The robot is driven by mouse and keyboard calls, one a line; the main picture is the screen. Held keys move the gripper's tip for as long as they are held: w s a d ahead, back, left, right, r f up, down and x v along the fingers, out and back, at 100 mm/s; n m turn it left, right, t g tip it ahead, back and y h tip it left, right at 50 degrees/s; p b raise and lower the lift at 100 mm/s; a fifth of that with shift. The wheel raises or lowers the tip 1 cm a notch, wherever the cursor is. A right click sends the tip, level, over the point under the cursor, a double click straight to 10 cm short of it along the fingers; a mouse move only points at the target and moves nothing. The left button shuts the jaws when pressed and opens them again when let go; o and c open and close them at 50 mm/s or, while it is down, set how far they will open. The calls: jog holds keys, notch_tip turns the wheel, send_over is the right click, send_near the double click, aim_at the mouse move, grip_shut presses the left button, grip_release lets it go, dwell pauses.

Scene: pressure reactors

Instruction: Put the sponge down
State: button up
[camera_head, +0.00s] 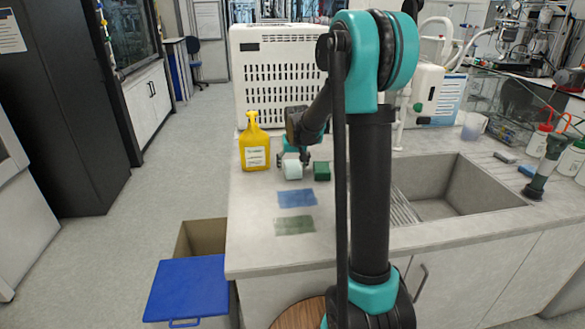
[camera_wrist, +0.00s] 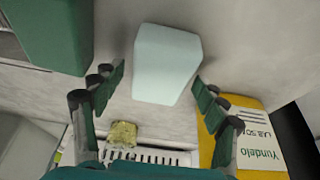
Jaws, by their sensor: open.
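A pale blue-white block (camera_head: 292,170), which looks like the sponge, is on the counter near its back left. In the wrist view the pale block (camera_wrist: 167,65) lies just beyond and between my fingertips, with gaps visible on both sides. My gripper (camera_head: 293,158) is open and reaches down just behind the block in the head view. Its spread fingers also show in the wrist view (camera_wrist: 157,82). I cannot tell whether the block's underside is fully on the counter.
A green block (camera_head: 321,171) stands right of the pale one, and a yellow bottle (camera_head: 254,145) stands left. A blue cloth (camera_head: 297,198) and a green cloth (camera_head: 295,225) lie in front. A white perforated box (camera_head: 277,65) is behind. A sink (camera_head: 470,183) is to the right.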

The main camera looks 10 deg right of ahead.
jog(key=v, duration=1.1)
